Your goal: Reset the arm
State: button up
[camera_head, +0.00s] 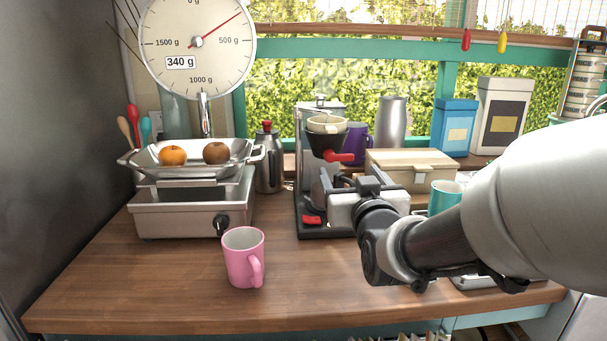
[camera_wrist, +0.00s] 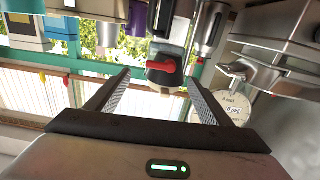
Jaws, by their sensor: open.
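My gripper (camera_head: 343,182) is at the end of my arm, which reaches in from the right above the wooden counter. In the wrist view the two fingers of my gripper (camera_wrist: 158,76) are wide apart with nothing held between them. That view is upside down. The coffee maker (camera_head: 308,205) stands behind my gripper in the head view, partly hidden by it. Its black filter holder with a red handle (camera_head: 340,157) shows above my gripper. The red handle also appears beyond and between the fingers in the wrist view (camera_wrist: 160,68), apart from them.
A pink mug (camera_head: 243,260) stands at the counter's front, left of my gripper. A scale (camera_head: 190,210) with two fruits in its pan is at left. A wooden box (camera_head: 412,165) and teal mug (camera_head: 444,195) are near my arm. The front-left counter (camera_head: 130,290) is clear.

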jog(key=s+f+g, duration=0.5)
jog(key=s+g, duration=0.1)
jog(key=s, duration=0.7)
jog(key=s+f+g, duration=0.5)
jog(key=s+g, duration=0.1)
jog(key=s, duration=0.7)
notch_tip(320, 180, up, 21)
jog(key=p, duration=2.2)
jog(key=shift+s+r, duration=0.2)
jog(key=shift+s, duration=0.25)
